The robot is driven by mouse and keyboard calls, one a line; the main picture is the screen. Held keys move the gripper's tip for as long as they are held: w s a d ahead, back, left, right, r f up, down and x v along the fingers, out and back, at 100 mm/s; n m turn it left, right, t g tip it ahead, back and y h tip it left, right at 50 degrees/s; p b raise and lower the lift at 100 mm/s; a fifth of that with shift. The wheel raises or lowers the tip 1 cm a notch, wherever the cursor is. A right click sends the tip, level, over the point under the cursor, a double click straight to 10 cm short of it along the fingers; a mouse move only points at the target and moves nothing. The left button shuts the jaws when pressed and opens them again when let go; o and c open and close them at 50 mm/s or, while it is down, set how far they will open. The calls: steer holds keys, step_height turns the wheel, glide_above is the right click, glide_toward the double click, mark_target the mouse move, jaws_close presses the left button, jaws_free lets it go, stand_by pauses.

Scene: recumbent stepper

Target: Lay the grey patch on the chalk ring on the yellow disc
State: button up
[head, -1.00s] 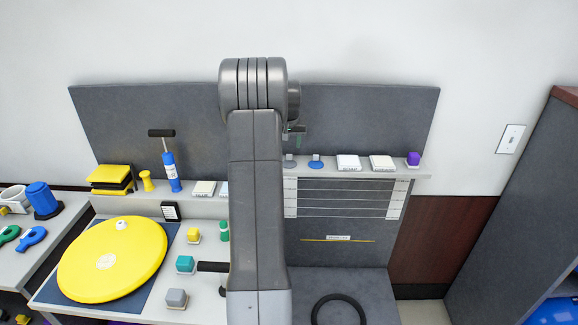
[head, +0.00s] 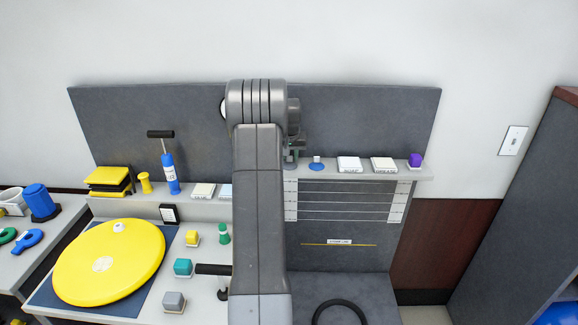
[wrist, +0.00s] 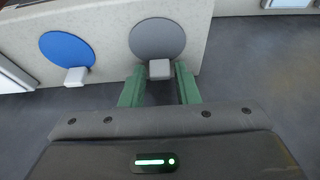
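The grey patch (wrist: 157,36) is a flat round disc with a pale square tab (wrist: 160,69), lying on the shelf in the wrist view. My gripper (wrist: 159,76) is open, its green fingertips on either side of the tab with a gap at each side. In the head view my gripper (head: 293,155) is at the shelf and mostly hides the patch. The yellow disc (head: 130,275) lies on a dark blue mat at the left. A pale round marking (head: 103,264) shows on it; I cannot tell its detail.
A blue patch (wrist: 67,48) with its tab lies beside the grey one. A blue pump (head: 171,175) and several coloured blocks stand between my arm and the disc.

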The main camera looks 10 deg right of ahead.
mark_target(290, 157)
jaws_close()
steer(key=shift+r, duration=0.15)
steer(key=shift+r+p, duration=0.5)
steer(key=shift+r, duration=0.1)
steer(key=shift+r, duration=0.15)
steer(key=shift+r+p, duration=1.35)
steer(key=shift+r, duration=1.5)
